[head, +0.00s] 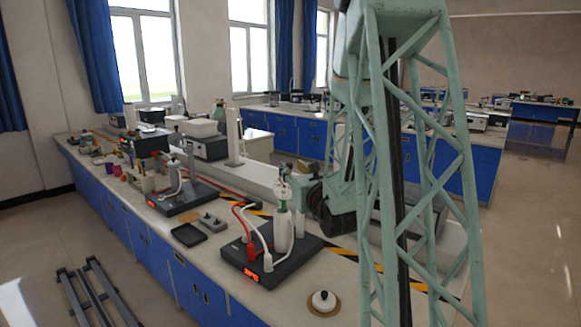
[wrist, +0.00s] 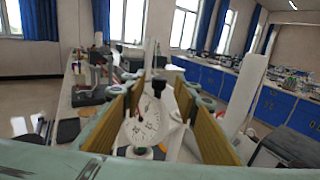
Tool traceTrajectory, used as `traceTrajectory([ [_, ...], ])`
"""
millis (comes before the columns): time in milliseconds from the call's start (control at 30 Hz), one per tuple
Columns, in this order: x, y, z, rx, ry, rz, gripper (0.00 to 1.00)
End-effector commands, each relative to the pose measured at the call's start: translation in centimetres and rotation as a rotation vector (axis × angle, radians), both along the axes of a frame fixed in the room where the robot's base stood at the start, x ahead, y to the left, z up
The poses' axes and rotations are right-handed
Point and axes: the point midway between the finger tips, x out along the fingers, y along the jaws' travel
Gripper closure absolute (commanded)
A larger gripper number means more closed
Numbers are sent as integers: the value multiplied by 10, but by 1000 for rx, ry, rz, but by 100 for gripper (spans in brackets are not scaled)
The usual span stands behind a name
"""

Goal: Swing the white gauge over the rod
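The white gauge (wrist: 142,125) is a round dial with a needle and dark marks, in the lower middle of the wrist view. A black knob (wrist: 158,85) shows just above it. My gripper (wrist: 163,92) has its two yellow-padded fingers spread, with the gauge in the view between them. A gap shows between the gauge and the right pad; contact on the left cannot be told. In the head view my gripper (head: 285,186) is above a white upright device (head: 284,230) on a black base. I cannot clearly tell which upright is the rod.
The black base (head: 272,262) carries red and white cables. A similar base (head: 184,198) stands farther left, with a small black tray (head: 187,235) between. A white knobbed disc (head: 323,301) lies at the bench's front. A tall white post (head: 232,135) stands behind.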

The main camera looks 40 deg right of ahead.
Motion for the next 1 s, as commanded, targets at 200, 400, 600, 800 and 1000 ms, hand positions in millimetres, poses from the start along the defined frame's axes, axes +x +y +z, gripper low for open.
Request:
traceTrajectory([
  [200,-21,9,0,0,0,0,72],
  [400,-29,12,0,-1,0,0,72],
  [600,-30,13,0,-1,-1,0,72],
  [800,-30,13,0,1,-2,1,82],
  [1000,-28,10,3,40,-20,19,100],
])
